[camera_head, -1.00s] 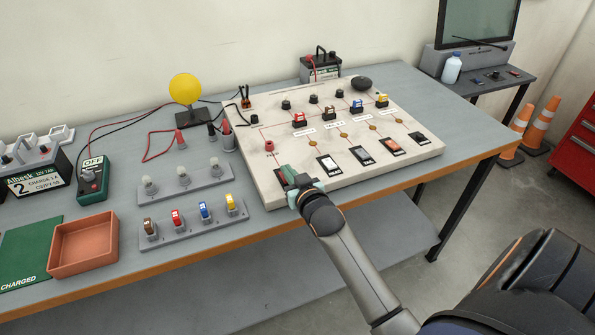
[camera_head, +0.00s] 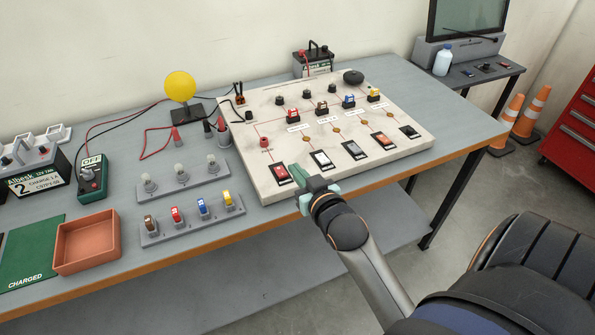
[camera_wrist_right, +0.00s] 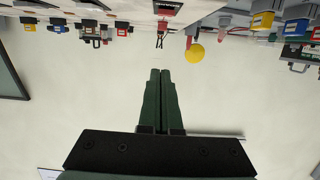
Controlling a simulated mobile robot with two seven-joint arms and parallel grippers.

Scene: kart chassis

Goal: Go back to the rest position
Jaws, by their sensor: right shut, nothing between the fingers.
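My right gripper (camera_head: 302,177) is shut and empty, just off the front edge of the white switch board. Its two green fingers (camera_wrist_right: 161,100) lie together in the right wrist view, with nothing between them. The white board (camera_head: 262,185) lies on the bench with a row of rocker switches along its front. The red switch (camera_head: 281,174) is the one nearest the gripper, a little to its left. The gripper does not appear to touch it. My left gripper is not in view.
The grey bench (camera_head: 455,118) carries a fuse rack (camera_head: 190,231), an orange tray (camera_head: 86,243), a charger (camera_head: 38,172) and a yellow disc lamp (camera_head: 180,86). A battery (camera_head: 314,64) stands behind the board. Open floor lies before the bench; cones (camera_head: 532,112) stand at right.

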